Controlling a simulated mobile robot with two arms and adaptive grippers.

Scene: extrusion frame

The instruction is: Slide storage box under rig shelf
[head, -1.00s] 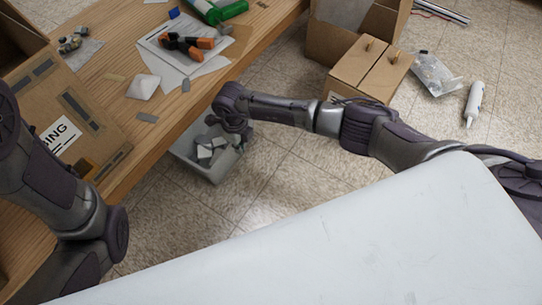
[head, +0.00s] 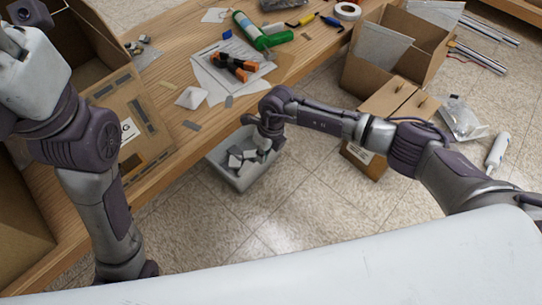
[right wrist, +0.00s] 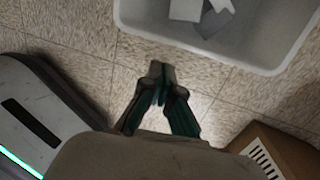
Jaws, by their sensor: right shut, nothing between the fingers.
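The storage box, a light grey open bin (head: 264,174) with several grey pieces in it, stands on the floor beside the wooden bench. It also shows at the top of the right wrist view (right wrist: 215,52). My right gripper reaches down at the bin's right side in the head view, where its fingertips are hard to make out. In the right wrist view, my right gripper (right wrist: 157,78) is shut and empty, just outside the bin's rim. My left arm rises at the left, with its gripper not clearly seen. I cannot pick out a rig shelf.
The wooden bench (head: 178,147) holds a cardboard box (head: 100,95), papers, orange-handled tools (head: 232,66) and a green bottle (head: 262,30). Cardboard boxes (head: 385,100) stand on the floor to the right, near a white tube (head: 497,152). The floor in front of the bin is clear.

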